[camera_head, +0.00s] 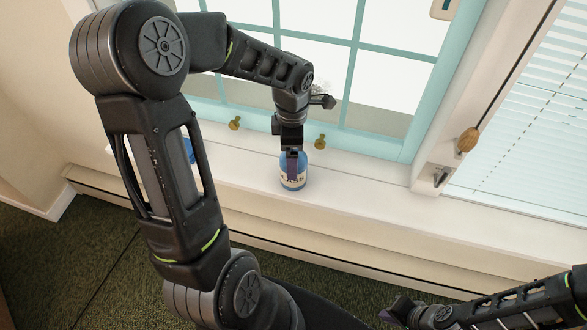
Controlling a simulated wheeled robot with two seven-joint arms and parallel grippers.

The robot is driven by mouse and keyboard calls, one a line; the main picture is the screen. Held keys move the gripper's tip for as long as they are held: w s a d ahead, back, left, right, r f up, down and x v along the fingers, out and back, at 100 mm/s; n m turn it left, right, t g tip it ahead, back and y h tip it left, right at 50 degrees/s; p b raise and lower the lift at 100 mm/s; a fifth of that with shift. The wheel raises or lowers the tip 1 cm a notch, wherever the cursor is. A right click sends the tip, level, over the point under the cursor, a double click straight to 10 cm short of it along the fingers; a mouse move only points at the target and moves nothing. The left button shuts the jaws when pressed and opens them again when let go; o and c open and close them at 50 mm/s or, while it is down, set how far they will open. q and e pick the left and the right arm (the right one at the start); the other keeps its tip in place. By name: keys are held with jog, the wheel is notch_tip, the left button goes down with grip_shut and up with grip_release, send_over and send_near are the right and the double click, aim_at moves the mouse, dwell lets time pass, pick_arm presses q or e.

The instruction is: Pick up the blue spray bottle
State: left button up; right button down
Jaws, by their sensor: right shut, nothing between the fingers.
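A blue bottle (302,166) with a pale label stands upright on the white windowsill. Its top is hidden by my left gripper (292,168), which points down over it. My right gripper (400,312) is low at the bottom right, far from the bottle, shut and empty.
Another blue object (191,152) on the sill is mostly hidden behind my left arm. Brass window knobs (320,142) (235,123) stand near the teal window frame (400,150). The sill (370,190) is clear right of the bottle.

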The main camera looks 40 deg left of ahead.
pick_arm(q)
jog(key=shift+f, duration=0.6)
jog(key=shift+c, duration=0.3)
grip_shut()
dwell(0.6)
jog(key=shift+r, duration=0.1)
